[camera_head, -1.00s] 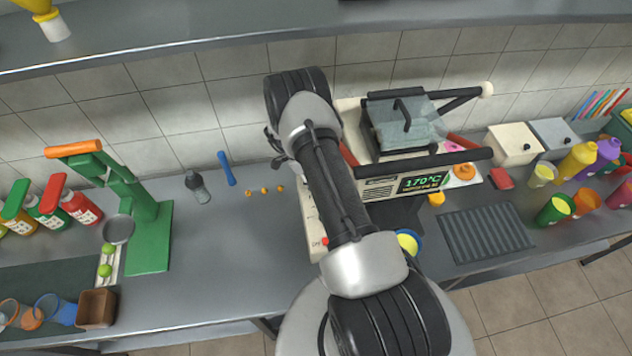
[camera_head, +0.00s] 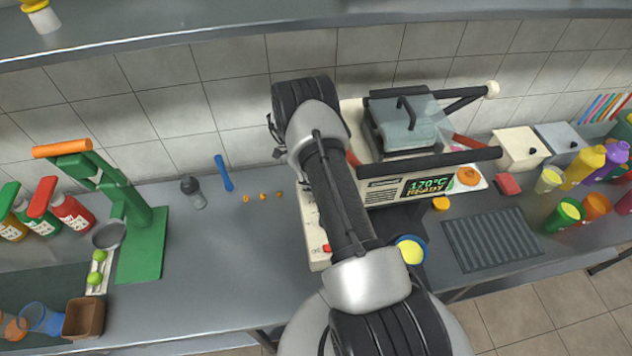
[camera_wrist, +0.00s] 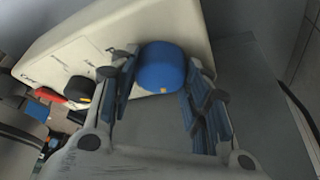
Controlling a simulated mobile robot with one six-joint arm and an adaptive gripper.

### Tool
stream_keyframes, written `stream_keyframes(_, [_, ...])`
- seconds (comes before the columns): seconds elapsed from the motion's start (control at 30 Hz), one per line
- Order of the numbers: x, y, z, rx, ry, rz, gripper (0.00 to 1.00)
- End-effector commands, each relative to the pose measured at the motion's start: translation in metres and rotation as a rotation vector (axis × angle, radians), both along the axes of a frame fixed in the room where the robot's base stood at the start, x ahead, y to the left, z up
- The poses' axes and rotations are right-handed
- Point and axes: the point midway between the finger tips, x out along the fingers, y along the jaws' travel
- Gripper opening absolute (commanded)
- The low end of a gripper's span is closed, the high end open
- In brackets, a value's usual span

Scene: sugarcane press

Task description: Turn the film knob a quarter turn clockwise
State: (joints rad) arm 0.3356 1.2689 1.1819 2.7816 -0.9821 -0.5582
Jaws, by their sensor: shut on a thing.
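A blue round knob (camera_wrist: 160,66) with a small yellow mark near its lower edge stands on the cream machine panel (camera_wrist: 60,50) in the wrist view. I take it as the film knob; I cannot read a label for it. My gripper (camera_wrist: 161,82) has one finger on each side of the blue knob and is shut on it. A black knob (camera_wrist: 80,88) sits on the same panel to the left, outside the fingers. In the head view, my arm hides the gripper and the blue knob. Part of the cream machine (camera_head: 311,225) shows beside my arm.
A press with a lit display (camera_head: 430,188) reading 170°C READY stands right of my arm, its black bar handle (camera_head: 440,160) jutting out. A yellow-filled cup (camera_head: 410,250) is close to my arm. Open counter (camera_head: 225,260) lies to the left, before the green press (camera_head: 143,250).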

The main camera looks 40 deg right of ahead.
Motion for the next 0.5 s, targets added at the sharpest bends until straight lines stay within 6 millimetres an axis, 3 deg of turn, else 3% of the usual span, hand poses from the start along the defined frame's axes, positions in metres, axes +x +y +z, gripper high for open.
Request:
stream_keyframes(0.2, [-0.0012,-0.0004,-0.0002,0.0,0.003,0.0,0.2])
stream_keyframes(0.23, [-0.0012,-0.0004,-0.0002,0.0,0.003,0.0,0.44])
stream_keyframes(0.5, [-0.0006,-0.0003,-0.0001,0.0,0.002,0.002,0.62])
